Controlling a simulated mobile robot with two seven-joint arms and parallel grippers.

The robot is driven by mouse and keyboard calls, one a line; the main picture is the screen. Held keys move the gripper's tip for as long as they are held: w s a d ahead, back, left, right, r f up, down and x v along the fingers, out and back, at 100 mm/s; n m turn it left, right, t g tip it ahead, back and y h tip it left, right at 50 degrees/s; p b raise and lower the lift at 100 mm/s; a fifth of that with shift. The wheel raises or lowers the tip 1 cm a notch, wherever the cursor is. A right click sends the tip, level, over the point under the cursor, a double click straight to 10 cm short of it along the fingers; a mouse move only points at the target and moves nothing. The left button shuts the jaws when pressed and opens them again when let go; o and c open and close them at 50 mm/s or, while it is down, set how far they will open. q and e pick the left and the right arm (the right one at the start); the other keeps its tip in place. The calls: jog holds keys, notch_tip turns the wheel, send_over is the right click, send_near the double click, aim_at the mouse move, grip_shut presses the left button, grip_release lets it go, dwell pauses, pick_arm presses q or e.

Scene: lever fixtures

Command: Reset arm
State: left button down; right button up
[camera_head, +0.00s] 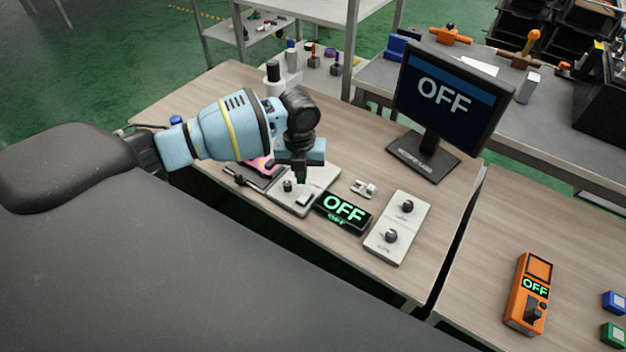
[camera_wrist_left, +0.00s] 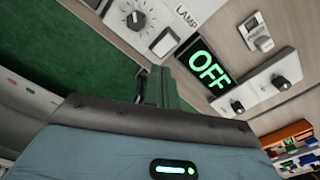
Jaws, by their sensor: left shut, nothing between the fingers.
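My left gripper (camera_head: 300,176) points down over the light panel with a black knob (camera_head: 287,186) near the middle of the table. Its fingers are shut with nothing between them, and they seem to hover above the panel. In the left wrist view the shut fingers (camera_wrist_left: 160,85) show next to that panel, which has a round black-and-white dial (camera_wrist_left: 136,19) and the word LAMP. A black display (camera_head: 343,212) with green OFF stands just right of the gripper; it also shows in the wrist view (camera_wrist_left: 205,68). My right gripper is not in view.
A white panel with two dark knobs (camera_head: 398,228) lies right of the display. A small switch (camera_head: 363,188) lies behind it. A monitor (camera_head: 440,105) reading OFF stands at the back right. An orange box (camera_head: 528,293) reading OFF is on the right table. Bare wood lies between panel and monitor.

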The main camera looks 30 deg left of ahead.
pick_arm(q)
jog(key=s+d+f+n+h, duration=0.1)
jog(key=s+d+f+n, duration=0.45)
jog(key=s+d, duration=0.3)
jog(key=s+d+f+n+h, duration=0.2)
jog(key=s+d+f+n, duration=0.2)
jog(key=s+d+n, duration=0.45)
jog(key=s+a+r+n+t+y, duration=0.1)
jog(key=s+a+n, duration=0.4)
jog(key=s+n, duration=0.35)
jog(key=s+a+r+n+t+y, duration=0.1)
jog(key=s+a+n+y, duration=0.1)
jog(key=s+a+n, duration=0.6)
jog(key=w+d+f+m+t+h, duration=0.1)
jog(key=w+d+f+t+h, duration=0.1)
jog(key=w+d+f+t, duration=0.2)
jog(key=shift+w+d+f+t, duration=0.35)
jog(key=shift+d+f+t, duration=0.3)
jog(key=shift+f+t, duration=1.45)
jog(key=shift+f+m+g, duration=0.25)
jog(key=shift+f+g, duration=0.35)
